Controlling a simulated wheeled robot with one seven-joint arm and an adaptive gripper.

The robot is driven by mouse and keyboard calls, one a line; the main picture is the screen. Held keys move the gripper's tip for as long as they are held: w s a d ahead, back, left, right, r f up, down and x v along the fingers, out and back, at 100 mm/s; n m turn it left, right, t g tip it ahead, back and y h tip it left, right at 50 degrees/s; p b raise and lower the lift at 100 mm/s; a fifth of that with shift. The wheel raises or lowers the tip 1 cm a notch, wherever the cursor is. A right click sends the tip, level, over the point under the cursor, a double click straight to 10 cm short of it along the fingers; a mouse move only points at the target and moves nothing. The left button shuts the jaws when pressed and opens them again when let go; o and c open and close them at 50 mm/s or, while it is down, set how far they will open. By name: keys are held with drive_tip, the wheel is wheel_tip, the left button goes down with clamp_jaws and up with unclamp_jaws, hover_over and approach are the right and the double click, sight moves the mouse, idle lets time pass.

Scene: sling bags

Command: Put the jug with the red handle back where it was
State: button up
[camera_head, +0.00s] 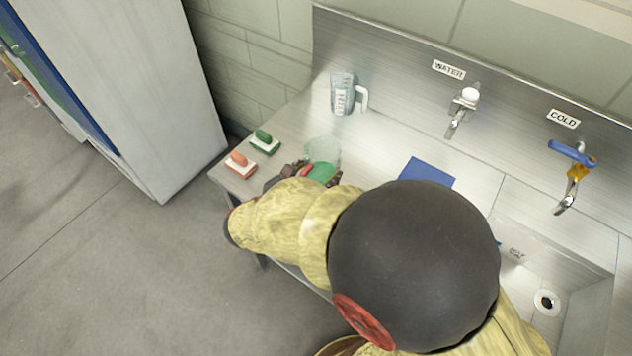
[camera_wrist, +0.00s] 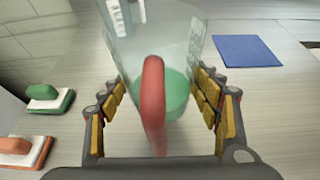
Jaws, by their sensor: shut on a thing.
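The clear jug with the red handle (camera_wrist: 153,100) holds green liquid (camera_head: 322,172) at its bottom. In the head view its clear wall (camera_head: 322,150) shows past my arm, over the left part of the steel counter (camera_head: 385,150). My gripper (camera_wrist: 164,92) is shut on this jug, with padded fingers on both sides and the red handle facing the wrist camera. The jug looks about upright; I cannot tell whether its base touches the counter. My arm hides part of the jug and gripper in the head view.
A clear jug with a white handle (camera_head: 344,95) stands behind, near the backsplash. A blue mat (camera_head: 427,172) lies to the right. Taps labelled water (camera_head: 462,108) and cold (camera_head: 573,175) are on the wall.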

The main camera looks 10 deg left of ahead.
drive_tip(key=shift+w+a+f, duration=0.35)
drive_tip(key=shift+w+f, duration=0.15)
drive_tip(key=shift+f, duration=0.25)
wheel_tip(320, 180, down, 3)
drive_tip(key=shift+w+a+f+b, duration=0.1)
drive_tip(key=shift+f+b, duration=0.05)
drive_tip(key=shift+b, duration=1)
drive_tip(key=o, duration=1.5)
drive_tip(key=shift+f, duration=0.1)
drive_tip(key=shift+o, duration=0.5)
